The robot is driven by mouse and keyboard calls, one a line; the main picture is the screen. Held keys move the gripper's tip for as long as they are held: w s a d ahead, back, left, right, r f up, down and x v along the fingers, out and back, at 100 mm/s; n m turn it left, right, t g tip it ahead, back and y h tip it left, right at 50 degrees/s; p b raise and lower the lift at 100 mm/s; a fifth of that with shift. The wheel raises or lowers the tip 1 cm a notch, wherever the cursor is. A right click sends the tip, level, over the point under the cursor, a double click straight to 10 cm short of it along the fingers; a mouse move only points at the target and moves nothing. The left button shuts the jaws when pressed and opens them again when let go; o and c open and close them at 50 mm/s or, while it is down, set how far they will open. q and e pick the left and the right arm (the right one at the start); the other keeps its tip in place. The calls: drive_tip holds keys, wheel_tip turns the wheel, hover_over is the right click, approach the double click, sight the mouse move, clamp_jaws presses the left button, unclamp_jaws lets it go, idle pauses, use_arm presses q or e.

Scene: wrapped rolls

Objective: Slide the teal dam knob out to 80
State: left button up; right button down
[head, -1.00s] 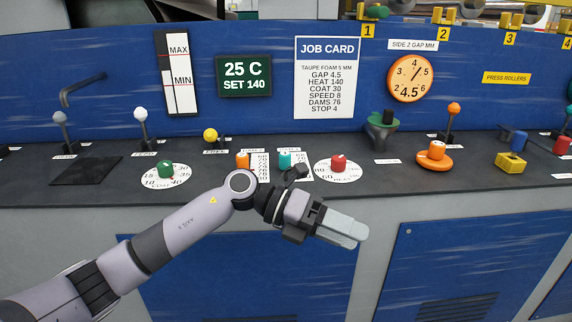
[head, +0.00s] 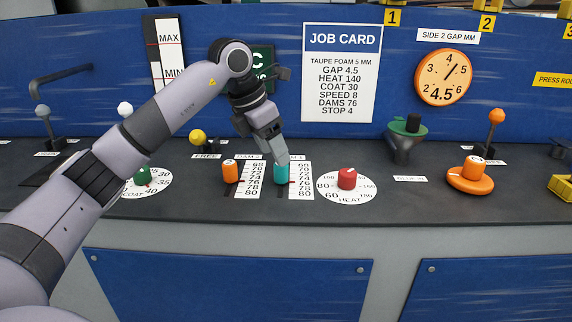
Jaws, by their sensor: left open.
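The teal dam knob (head: 281,174) stands upright on the console in a slot beside a white number scale (head: 303,181) running from 68 at the back to 80 at the front. It sits around the middle of the scale; its exact reading is too small to tell. My left gripper (head: 279,158) points down at the knob's top, its jaws open. The fingertips overlap the top of the knob in the head view, and I cannot tell whether they touch it. My right gripper is not in view.
An orange knob (head: 230,172) stands close left with its own scale. A red heat knob (head: 347,178) on a round dial is to the right. The job card (head: 341,72) reads DAMS 76. The console (head: 420,205) front strip is clear.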

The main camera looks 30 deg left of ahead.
sight(281, 172)
use_arm(q)
drive_tip(key=shift+x, duration=2.8)
clamp_jaws()
